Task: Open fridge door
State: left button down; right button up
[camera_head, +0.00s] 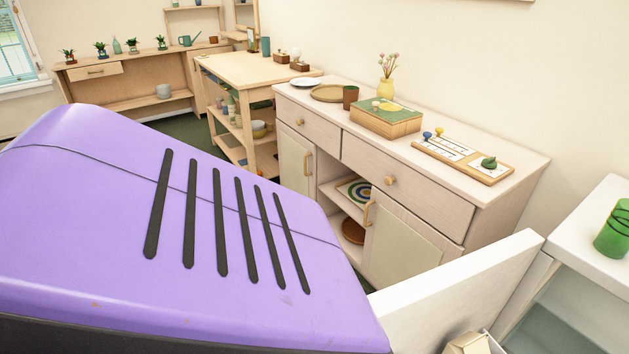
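A white box-shaped unit, which looks like the fridge (587,222), stands at the right edge, partly cut off. A thick white panel, which looks like its door (462,285), stands out from its left front edge, swung open. A pale grey-green interior (560,325) shows beside the panel. A small beige carton-like item (468,344) shows at the bottom edge by the panel's inner side. The panel's near left end meets the edge of a large purple slotted shell in the picture; I cannot tell whether they touch. Neither gripper is in view.
The purple shell, perhaps part of me, hides the lower left. A green striped object (613,230) stands on the white unit. Behind is a wooden sideboard (505,172) with a game box (385,122), vase (386,91) and game board (462,157). A wooden shelf table (250,71) stands farther back.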

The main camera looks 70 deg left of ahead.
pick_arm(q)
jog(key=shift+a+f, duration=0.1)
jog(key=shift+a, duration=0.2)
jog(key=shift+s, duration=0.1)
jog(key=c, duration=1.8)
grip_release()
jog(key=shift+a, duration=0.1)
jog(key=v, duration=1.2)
